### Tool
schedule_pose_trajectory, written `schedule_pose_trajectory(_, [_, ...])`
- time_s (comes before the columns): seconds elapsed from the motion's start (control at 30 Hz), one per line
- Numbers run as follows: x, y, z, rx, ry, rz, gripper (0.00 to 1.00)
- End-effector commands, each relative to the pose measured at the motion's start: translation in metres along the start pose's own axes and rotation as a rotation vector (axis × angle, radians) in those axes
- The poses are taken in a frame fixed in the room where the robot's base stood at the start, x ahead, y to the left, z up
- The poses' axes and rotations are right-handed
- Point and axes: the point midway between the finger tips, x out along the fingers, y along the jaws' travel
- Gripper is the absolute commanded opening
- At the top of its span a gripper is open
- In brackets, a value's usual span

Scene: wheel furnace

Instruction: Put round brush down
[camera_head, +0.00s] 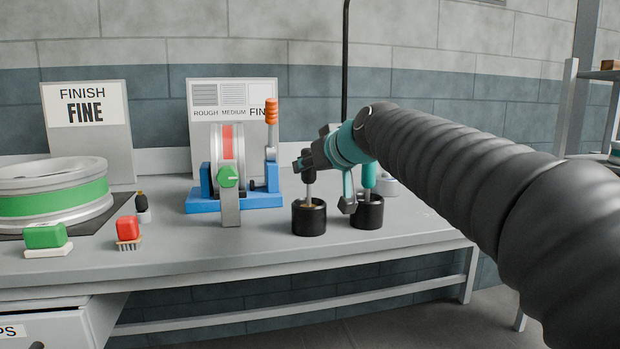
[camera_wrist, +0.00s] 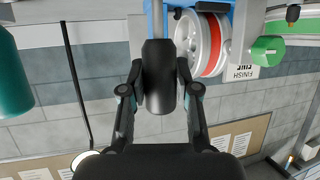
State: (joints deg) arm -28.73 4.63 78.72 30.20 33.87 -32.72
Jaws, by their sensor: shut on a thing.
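The round brush (camera_head: 310,190) is upright at the front left cup, with its dark handle up and its lower end at or inside the cup's mouth. Its bristles are mostly hidden. My gripper (camera_head: 308,165) is shut on the top of the handle. In the wrist view the dark handle (camera_wrist: 159,75) sits between the fingers of my gripper (camera_wrist: 160,95). The black cup (camera_head: 309,218) stands on the workbench (camera_head: 260,246). I cannot tell whether the brush touches the cup's bottom.
A second black cup (camera_head: 367,213) with a green-handled tool (camera_head: 369,178) stands just to the right. The blue wheel fixture (camera_head: 203,205) with an orange-handled lever (camera_head: 271,112) is to the left. A red brush (camera_head: 128,229), a green brush (camera_head: 45,236) and a green-banded wheel (camera_head: 50,204) lie further left.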

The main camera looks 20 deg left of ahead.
Motion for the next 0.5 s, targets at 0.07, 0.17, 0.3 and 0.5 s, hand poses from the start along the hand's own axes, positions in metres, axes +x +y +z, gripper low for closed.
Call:
schedule_pose_trajectory(0.07, [0.0039,-0.0006,0.0102,0.0,0.0,-0.001,0.0])
schedule_pose_trajectory(0.17, [0.0059,-0.0008,0.0144,0.0,0.001,-0.001,0.0])
schedule_pose_trajectory(0.3, [0.006,-0.0009,0.0141,-0.001,0.002,-0.001,0.0])
schedule_pose_trajectory(0.5, [0.0073,-0.001,0.0171,-0.001,0.001,-0.001,0.0])
